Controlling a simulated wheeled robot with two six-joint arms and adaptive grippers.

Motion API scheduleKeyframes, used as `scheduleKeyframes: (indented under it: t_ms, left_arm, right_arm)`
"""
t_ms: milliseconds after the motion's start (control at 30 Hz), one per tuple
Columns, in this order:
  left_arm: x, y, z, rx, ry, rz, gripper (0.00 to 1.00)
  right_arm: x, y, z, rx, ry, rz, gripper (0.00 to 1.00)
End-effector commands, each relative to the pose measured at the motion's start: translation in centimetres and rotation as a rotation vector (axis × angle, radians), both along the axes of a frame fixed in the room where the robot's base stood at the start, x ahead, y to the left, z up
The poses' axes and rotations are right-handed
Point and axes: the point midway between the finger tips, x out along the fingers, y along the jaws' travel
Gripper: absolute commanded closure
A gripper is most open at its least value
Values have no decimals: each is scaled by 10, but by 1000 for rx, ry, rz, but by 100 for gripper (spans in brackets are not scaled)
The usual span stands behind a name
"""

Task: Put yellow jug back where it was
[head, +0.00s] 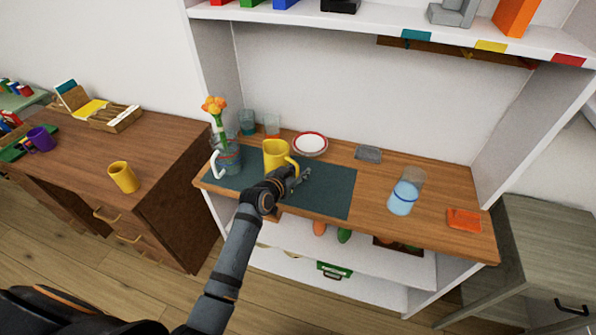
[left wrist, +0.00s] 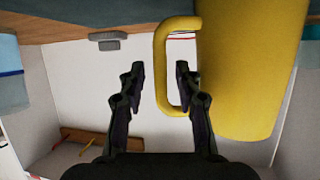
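The yellow jug (head: 275,154) stands upright on the dark green mat (head: 333,195) on the wooden counter, its handle toward the right. In the left wrist view the jug (left wrist: 250,70) appears upside down at the right, with its handle (left wrist: 161,70) near the middle. My left gripper (head: 303,178) is at the handle side of the jug. In the left wrist view its fingers (left wrist: 160,76) are open, one on each side of the handle bar, with visible gaps. My right gripper is not in view.
A glass jug with orange flowers (head: 228,158) stands close left of the yellow jug. Two glasses (head: 271,124) and a red-rimmed plate stack (head: 310,143) are behind. A blue-filled glass (head: 403,195) stands right. A yellow mug (head: 122,177) is on the left desk. A shelf (head: 400,25) overhangs the counter.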

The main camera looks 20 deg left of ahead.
Motion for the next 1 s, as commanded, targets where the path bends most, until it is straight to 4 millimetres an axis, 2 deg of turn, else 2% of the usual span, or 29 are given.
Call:
scheduleKeyframes:
  t_ms: [233, 333, 600, 700, 833, 1000]
  left_arm:
    - [0, 0, 8, 1, -2, 1, 67]
    - [-16, 4, 10, 2, -1, 0, 67]
    - [-76, 19, 35, 6, 0, -2, 67]
    - [-92, 24, 42, 5, -1, -1, 67]
    - [-104, 26, 48, 2, 0, -1, 67]
    - [-108, 26, 51, 0, -2, -1, 67]
  right_arm:
    - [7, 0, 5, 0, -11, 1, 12]
    - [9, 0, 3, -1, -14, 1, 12]
    - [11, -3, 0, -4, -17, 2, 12]
    - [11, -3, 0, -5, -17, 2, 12]
    - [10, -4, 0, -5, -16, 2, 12]
    - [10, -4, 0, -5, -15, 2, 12]
